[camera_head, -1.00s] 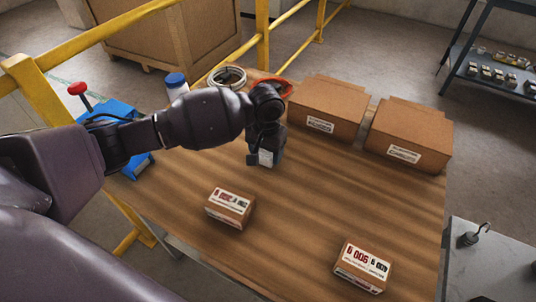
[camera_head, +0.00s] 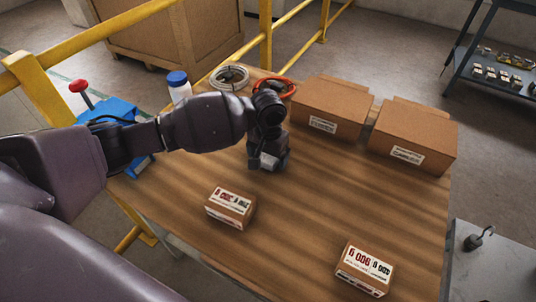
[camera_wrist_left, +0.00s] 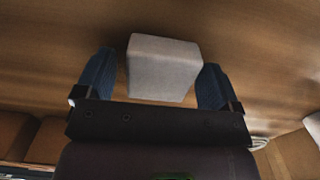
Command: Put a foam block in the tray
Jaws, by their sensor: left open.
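A pale grey foam block (camera_wrist_left: 163,68) lies on the wooden table between the fingers of my left gripper (camera_wrist_left: 160,82), as the left wrist view shows. The fingers are open, with a narrow gap to the block on each side. In the head view the left gripper (camera_head: 268,163) points down at the table behind the nearer small carton, and only a small pale part of the block (camera_head: 268,160) shows. I cannot make out a tray in either view. My right gripper is out of view.
Two small labelled cartons (camera_head: 231,208) (camera_head: 364,268) lie nearer on the table (camera_head: 310,205). Two larger cardboard boxes (camera_head: 332,105) (camera_head: 413,138) stand at the back right. A white bottle (camera_head: 180,90) and coiled cables (camera_head: 229,78) are behind my arm. The table between the cartons is clear.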

